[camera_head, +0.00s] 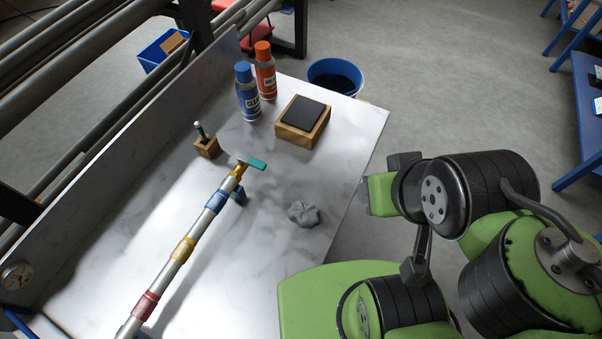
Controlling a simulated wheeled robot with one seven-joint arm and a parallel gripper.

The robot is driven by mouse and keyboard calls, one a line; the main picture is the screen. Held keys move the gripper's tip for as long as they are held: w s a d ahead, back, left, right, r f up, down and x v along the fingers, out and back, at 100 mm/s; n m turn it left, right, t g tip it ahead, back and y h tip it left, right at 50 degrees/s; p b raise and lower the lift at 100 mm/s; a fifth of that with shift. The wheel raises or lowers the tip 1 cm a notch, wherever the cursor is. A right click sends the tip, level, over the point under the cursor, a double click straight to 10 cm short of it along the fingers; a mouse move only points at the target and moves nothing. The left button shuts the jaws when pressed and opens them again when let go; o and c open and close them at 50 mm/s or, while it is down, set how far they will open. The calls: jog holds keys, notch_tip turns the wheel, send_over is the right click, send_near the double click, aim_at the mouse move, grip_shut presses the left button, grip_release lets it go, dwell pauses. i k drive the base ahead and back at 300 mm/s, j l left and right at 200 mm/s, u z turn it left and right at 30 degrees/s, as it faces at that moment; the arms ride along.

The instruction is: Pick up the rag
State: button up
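A crumpled grey rag (304,214) lies on the pale metal table (262,187), near its right edge. It is fully visible and nothing touches it. My green and black arm is at the right of the picture, beside the table edge and to the right of the rag. My gripper's fingers cannot be made out in this view, so I cannot tell whether it holds anything.
A pipe (184,249) with coloured bands and a teal-handled valve (256,164) runs left of the rag. Behind stand a wooden block with a dark top (303,119), a blue bottle (247,92), an orange bottle (265,71) and a small wooden holder (206,147). Table around the rag is clear.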

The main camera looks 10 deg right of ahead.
aim_at(305, 216)
jog(key=k+l+u, duration=0.1)
jog(key=l+u, duration=0.3)
jog(key=l, duration=1.2)
jog(key=u, duration=1.5)
